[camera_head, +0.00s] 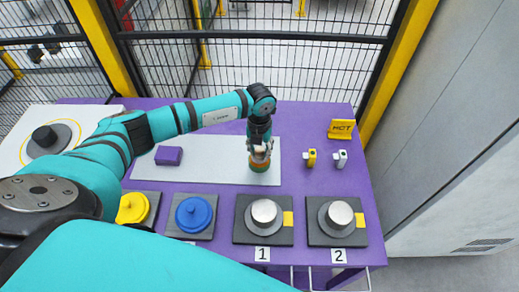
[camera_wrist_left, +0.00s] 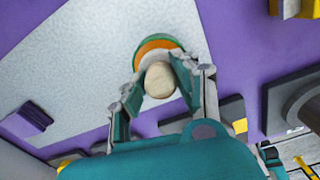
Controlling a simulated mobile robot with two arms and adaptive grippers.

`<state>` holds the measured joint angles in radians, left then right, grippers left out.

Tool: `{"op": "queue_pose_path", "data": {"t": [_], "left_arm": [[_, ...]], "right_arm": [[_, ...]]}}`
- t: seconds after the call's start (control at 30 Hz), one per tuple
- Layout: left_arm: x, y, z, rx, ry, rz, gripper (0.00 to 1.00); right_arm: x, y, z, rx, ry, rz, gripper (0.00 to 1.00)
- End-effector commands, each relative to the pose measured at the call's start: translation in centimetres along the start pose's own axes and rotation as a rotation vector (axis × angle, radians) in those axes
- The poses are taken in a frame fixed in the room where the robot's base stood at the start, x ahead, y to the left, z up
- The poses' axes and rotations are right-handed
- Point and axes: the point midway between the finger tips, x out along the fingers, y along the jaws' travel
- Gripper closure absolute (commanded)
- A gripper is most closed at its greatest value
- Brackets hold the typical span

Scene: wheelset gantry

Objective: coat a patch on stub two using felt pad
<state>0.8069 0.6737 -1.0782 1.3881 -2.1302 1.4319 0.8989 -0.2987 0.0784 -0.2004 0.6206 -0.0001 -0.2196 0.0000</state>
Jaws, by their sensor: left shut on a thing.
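My left gripper (camera_head: 261,152) is shut on the pale round knob of an orange-and-green disc (camera_head: 259,166), which looks like the felt pad. In the left wrist view the knob (camera_wrist_left: 160,80) sits between the fingers, with the orange and green rim beyond it. The pad is over the right end of the grey mat; I cannot tell whether it touches it. Stub two (camera_head: 340,214), a silvery cylinder on a grey round flange, stands on a dark plate at the front right, behind label 2 (camera_head: 338,255). A yellow square (camera_head: 360,220) is beside it. My right gripper is out of view.
Stub one (camera_head: 264,212) stands left of stub two, behind label 1. Blue (camera_head: 194,214) and yellow (camera_head: 133,207) lidded pots are further left. A purple block (camera_head: 168,155) lies on the grey mat (camera_head: 215,145). Small yellow (camera_head: 311,158) and white (camera_head: 341,159) items and a HOT sign (camera_head: 341,129) are at right.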

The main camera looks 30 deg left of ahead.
Motion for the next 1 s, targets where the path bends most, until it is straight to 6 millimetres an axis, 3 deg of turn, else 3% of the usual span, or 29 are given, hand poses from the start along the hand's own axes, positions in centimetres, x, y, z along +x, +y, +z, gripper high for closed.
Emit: {"op": "queue_pose_path", "data": {"t": [1.0], "left_arm": [[0.97,0.00,-0.01,0.000,0.000,0.000,0.96]], "right_arm": [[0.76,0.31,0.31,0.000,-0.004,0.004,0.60]]}}
